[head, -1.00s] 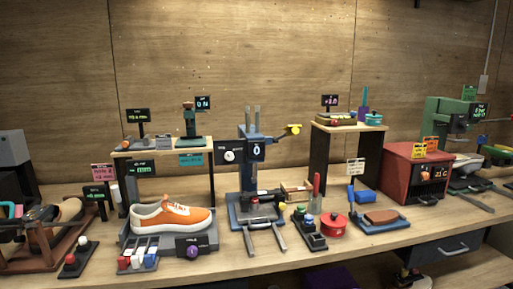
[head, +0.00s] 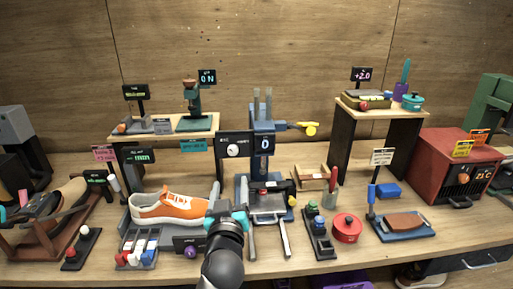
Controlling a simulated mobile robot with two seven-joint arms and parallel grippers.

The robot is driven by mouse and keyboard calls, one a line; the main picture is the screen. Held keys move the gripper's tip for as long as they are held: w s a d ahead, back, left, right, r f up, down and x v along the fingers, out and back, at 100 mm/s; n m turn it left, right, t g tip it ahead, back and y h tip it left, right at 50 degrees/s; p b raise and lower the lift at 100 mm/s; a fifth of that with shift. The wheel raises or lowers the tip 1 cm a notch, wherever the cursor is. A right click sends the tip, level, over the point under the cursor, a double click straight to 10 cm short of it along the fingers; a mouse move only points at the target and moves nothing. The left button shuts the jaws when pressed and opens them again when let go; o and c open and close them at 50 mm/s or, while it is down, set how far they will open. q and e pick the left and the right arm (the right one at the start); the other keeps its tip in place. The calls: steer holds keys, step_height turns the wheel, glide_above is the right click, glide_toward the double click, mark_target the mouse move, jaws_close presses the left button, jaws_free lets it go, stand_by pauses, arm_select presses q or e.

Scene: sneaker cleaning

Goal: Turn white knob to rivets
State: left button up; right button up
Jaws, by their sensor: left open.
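The white knob (head: 233,150) is a small round dial on a black panel at the left of the blue press (head: 262,145). A display on the press reads 0. The knob's pointer and panel lettering are too small to read. My left gripper (head: 227,212), with teal parts, comes up from the bottom centre. It is open, below the knob and apart from it, in front of the toe of the orange sneaker (head: 170,207). Whether it touches the sneaker I cannot tell. My right gripper is not in view.
A yellow-ended lever (head: 311,129) sticks out right of the press. A purple knob (head: 190,252) and a block of red, white and blue switches (head: 137,249) are left of my arm. A red round tin (head: 347,228) stands right of the press.

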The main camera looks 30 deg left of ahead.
mark_target(233, 152)
arm_select(q)
steer(key=x, duration=1.5)
steer(key=shift+c, duration=0.3)
jaws_close()
